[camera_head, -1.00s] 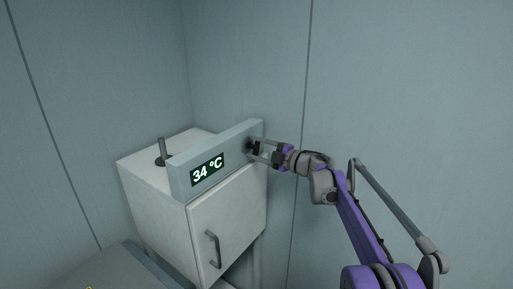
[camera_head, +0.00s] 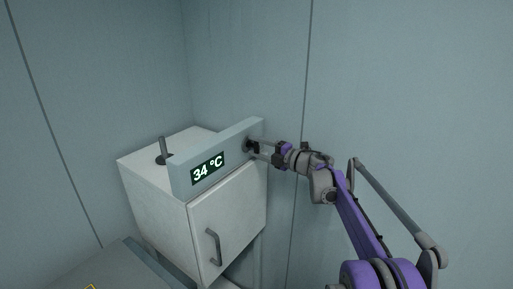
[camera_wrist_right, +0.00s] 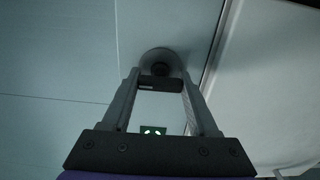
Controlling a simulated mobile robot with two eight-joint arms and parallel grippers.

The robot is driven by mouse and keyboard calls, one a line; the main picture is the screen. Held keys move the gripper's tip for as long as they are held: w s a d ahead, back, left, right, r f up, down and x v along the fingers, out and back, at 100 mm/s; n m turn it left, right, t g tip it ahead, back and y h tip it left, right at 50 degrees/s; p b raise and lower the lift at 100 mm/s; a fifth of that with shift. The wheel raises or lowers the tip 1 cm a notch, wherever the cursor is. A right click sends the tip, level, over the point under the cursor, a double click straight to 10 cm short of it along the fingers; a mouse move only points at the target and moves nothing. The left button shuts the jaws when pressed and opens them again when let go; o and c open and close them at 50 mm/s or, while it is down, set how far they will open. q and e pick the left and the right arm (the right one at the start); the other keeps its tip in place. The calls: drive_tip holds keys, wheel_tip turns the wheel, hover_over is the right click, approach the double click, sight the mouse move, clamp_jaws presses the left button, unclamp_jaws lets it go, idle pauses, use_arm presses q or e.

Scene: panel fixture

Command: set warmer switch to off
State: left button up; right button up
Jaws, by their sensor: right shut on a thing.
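The warmer is a white box cabinet (camera_head: 150,205) with a grey control panel (camera_head: 230,143) along its top front edge. A lit display (camera_head: 207,168) on the panel reads 34 °C. The dark warmer switch (camera_head: 249,145) is a knob at the panel's right end, partly hidden by my fingers. In the right wrist view the dark knob (camera_wrist_right: 160,70) sits on a round grey base between the fingertips. My right gripper (camera_head: 256,149) is shut on this knob. It also shows in the right wrist view (camera_wrist_right: 160,84). My left gripper is not in view.
A grey lever (camera_head: 163,148) stands upright on top of the cabinet. The cabinet door (camera_head: 232,215) is closed and has a grey handle (camera_head: 213,247). A grey surface (camera_head: 100,272) lies at the lower left. Panelled walls stand close behind.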

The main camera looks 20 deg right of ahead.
drive_tip(key=o, duration=1.4)
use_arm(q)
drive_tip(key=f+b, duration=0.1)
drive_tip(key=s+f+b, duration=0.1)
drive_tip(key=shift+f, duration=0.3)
use_arm(e)
drive_tip(key=v, duration=1.1)
drive_tip(key=shift+w, duration=0.1)
